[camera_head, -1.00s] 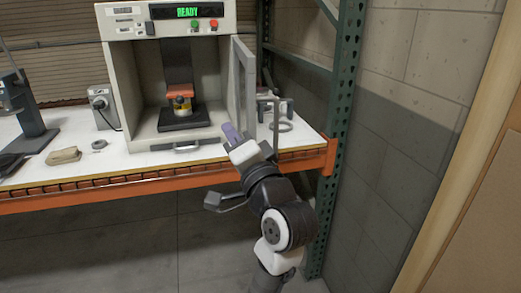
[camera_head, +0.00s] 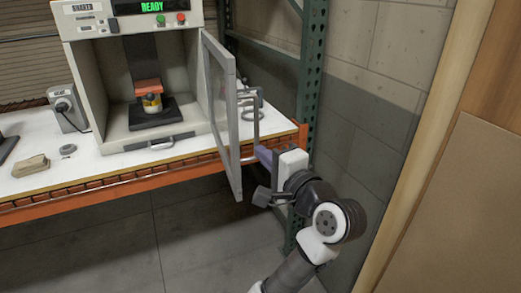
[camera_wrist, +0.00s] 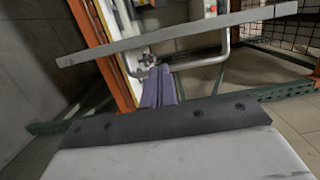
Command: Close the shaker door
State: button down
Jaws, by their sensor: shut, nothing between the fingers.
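The shaker (camera_head: 78,95) is a beige cabinet at the left of the head view. Its grey-framed door (camera_head: 234,130) stands open, hinged at the cabinet's right side and jutting toward me. A grey bar handle (camera_head: 256,118) is on the door's right-hand face. My gripper (camera_head: 263,156) is on that side, shut and empty, its purple fingers close to the handle. In the wrist view, the fingers (camera_wrist: 158,88) point at the handle (camera_wrist: 205,62), with the door edge (camera_wrist: 180,36) beyond. Whether they touch it I cannot tell.
A tan block (camera_head: 30,166) and a grey ring (camera_head: 68,150) lie on the white bench. A green rack post (camera_head: 308,75) stands close to the right of my gripper, before a block wall.

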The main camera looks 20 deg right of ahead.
jog(key=p, duration=0.2)
send_over(246, 160)
jog(key=shift+d, duration=0.2)
jog(key=shift+a, duration=0.15)
